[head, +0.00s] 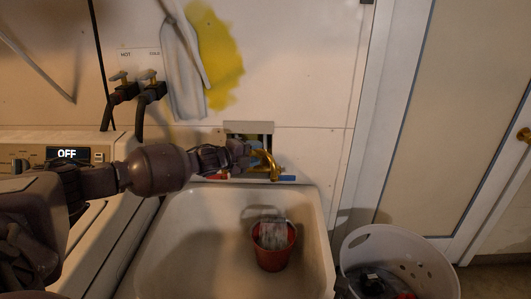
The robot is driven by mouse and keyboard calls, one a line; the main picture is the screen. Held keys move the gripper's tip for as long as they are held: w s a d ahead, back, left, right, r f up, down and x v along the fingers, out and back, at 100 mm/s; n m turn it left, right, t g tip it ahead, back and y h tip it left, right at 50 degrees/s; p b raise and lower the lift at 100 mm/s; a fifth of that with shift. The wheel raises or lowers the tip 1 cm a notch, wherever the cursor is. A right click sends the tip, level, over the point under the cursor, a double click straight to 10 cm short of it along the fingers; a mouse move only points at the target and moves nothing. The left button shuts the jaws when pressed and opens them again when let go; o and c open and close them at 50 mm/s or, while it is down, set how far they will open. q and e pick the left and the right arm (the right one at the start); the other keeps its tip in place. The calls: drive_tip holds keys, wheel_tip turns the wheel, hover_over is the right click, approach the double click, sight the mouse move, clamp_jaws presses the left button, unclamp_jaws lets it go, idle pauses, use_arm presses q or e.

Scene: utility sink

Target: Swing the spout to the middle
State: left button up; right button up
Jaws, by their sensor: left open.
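The brass spout (266,162) curves out over the back rim of the white utility sink (182,222). A red tap handle (218,177) is to its left and a blue handle (288,178) to its right. My left gripper (246,155) reaches in from the left and is open beside the spout, at its left side. Whether a finger touches the spout is too small to tell. The gripper and wrist hide part of the faucet's base. My right gripper is not in view.
A red bucket (273,258) with something grey in it stands in the sink. A white laundry basket (398,246) is on the floor at the right. A washing machine (128,215) stands left of the sink. Hot and cold valves (137,88) and a hanging cloth (184,75) are on the wall.

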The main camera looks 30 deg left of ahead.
sight(258, 152)
use_arm(q)
drive_tip(key=shift+b+x, duration=0.3)
drive_tip(key=shift+x, duration=1.9)
drive_tip(key=shift+c, duration=0.4)
clamp_jaws()
